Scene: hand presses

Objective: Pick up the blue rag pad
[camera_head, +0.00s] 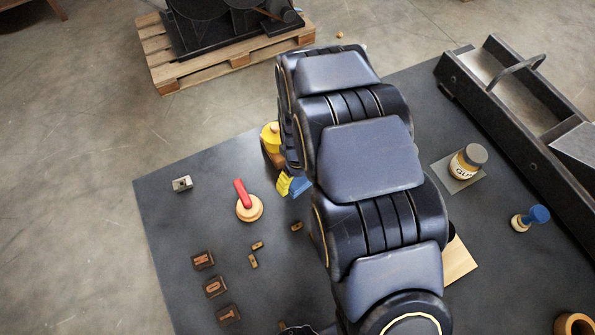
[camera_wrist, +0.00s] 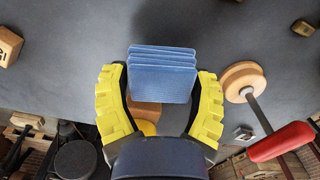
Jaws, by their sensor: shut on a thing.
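The blue rag pad (camera_wrist: 162,75) looks like a small stack of folded blue layers. In the wrist view it sits between the two yellow fingers of my gripper (camera_wrist: 161,82), which are shut on its left and right sides. In the head view a bit of the blue pad (camera_head: 301,185) shows beside a yellow finger of my gripper (camera_head: 284,184). My dark arm hides the rest of the gripper there. I cannot tell whether the pad is clear of the table.
A red-handled tool with a round wooden base (camera_head: 249,208) stands left of the gripper. A yellow-topped wooden thing (camera_head: 270,138) is close behind it. Letter blocks (camera_head: 215,286) lie at front left. A glue jar (camera_head: 467,161) and blue-knobbed stamp (camera_head: 530,218) stand right of my arm.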

